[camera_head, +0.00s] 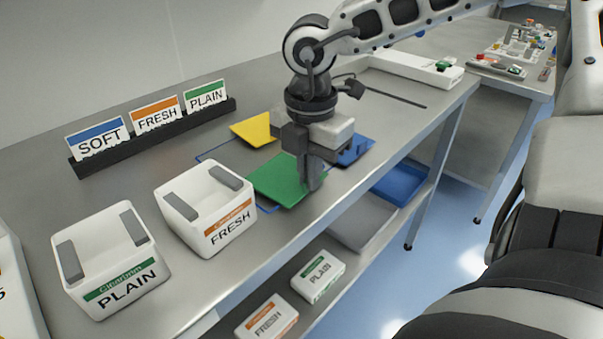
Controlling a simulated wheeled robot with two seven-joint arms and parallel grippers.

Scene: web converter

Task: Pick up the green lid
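The green lid (273,180) is a flat square panel on the grey workbench, near its front edge. A yellow panel (254,129) lies behind it to the left, and a blue panel (355,151) lies to its right. My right gripper (312,180) points down at the right side of the green lid, with its fingertips at or just over that edge. The fingers overlap in this view, so I cannot tell whether they are apart or closed on the lid. My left gripper is not in view.
White open boxes marked PLAIN (112,264) and FRESH (206,210) stand left of the lid. Label cards stand in a black rack (155,138) behind. Closed FRESH (267,318) and PLAIN (318,277) packs sit on the lower shelf. A white tray (417,68) is farther back.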

